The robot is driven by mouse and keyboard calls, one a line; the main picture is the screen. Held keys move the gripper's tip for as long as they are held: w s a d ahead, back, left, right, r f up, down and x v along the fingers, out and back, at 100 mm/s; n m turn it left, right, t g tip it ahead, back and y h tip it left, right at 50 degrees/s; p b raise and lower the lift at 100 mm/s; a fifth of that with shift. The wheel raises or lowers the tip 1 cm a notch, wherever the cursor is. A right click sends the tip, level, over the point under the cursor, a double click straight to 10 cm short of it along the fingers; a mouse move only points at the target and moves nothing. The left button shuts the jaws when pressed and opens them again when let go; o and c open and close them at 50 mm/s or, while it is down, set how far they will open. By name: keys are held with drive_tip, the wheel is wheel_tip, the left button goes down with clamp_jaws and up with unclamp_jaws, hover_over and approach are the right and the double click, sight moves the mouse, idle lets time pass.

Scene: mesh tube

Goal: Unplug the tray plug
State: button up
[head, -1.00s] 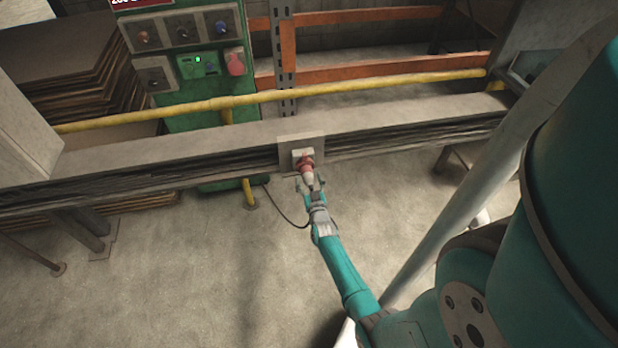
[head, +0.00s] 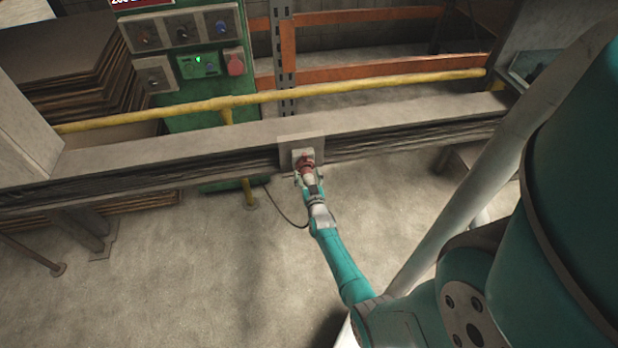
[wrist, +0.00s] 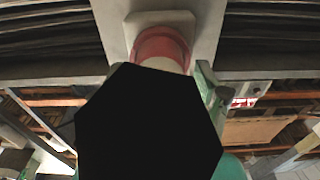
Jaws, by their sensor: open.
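The tray plug (head: 308,172) has a pale body and a red collar, and sits in the socket on a grey plate (head: 287,150) on the tray's front. In the wrist view the red collar (wrist: 162,45) meets the pale socket housing (wrist: 160,19). My gripper (head: 309,178) is open, with its fingers to either side of the plug's body. I cannot tell whether they touch it. A large black shape (wrist: 150,125) hides the plug's rear and most of the fingers in the wrist view; one finger shows at the right.
A dark cable (head: 283,209) hangs in a loop left of my gripper. A yellow pipe (head: 330,90) runs behind the long tray (head: 190,151). A green control cabinet (head: 180,118) stands behind. The floor in front is clear.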

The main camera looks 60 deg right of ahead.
drive_tip(key=shift+r, duration=0.1)
clamp_jaws()
drive_tip(key=shift+v, duration=3)
